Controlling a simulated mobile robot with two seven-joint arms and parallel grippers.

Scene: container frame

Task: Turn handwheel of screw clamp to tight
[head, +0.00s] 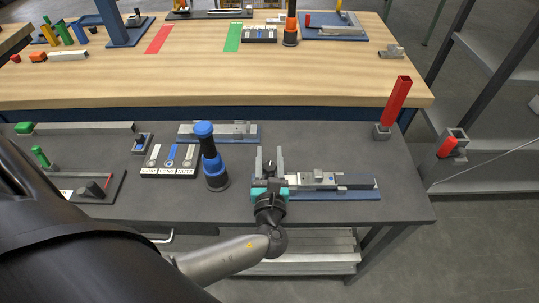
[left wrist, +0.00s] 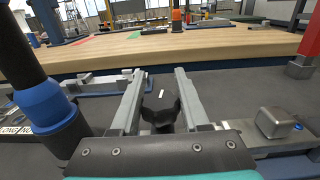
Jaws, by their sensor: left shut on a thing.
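The screw clamp (head: 325,181) lies on a blue base plate on the dark front bench, its metal body to the right of my left gripper. Its metal block also shows at the right in the left wrist view (left wrist: 275,124). My left gripper (head: 269,157) is at the left end of the clamp, its two grey fingers pointing away from me. In the left wrist view the black lobed handwheel (left wrist: 161,107), with a white mark on top, sits between the fingers, which are shut on it. My right gripper is not in view.
A blue-and-black post (head: 213,160) stands close to the left of my gripper. A second metal fixture (head: 220,132) lies behind. A red upright bar (head: 396,103) stands at the bench's right. Bench top is clear right of the clamp. A wooden table (head: 190,85) stands beyond.

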